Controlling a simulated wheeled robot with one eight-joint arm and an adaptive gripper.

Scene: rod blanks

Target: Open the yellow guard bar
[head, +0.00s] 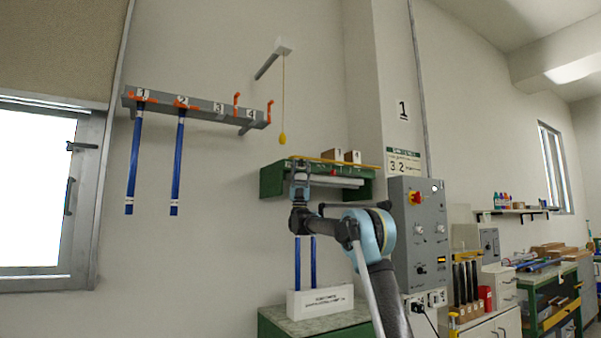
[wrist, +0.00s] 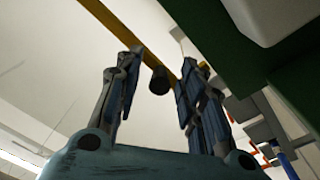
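The yellow guard bar (head: 348,163) runs across the front of the green wall shelf (head: 268,182), along its upper edge. In the wrist view the yellow bar (wrist: 122,30) crosses diagonally beyond my fingers, with a dark round knob (wrist: 158,80) beside it. My gripper (head: 300,165) is raised at the left part of the shelf front. In the wrist view my gripper (wrist: 163,68) is open, with the knob showing between its fingers. Whether either finger touches the knob or bar I cannot tell. The bar's left end is partly hidden by my gripper in the head view.
Brown boxes (head: 352,157) stand on the shelf. A wall rack (head: 195,108) with blue rods hangs at the left, and a pull cord with a yellow end (head: 282,139) hangs above. A grey control panel (head: 421,225) is at the right. A white holder (head: 320,302) with blue rods stands below.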

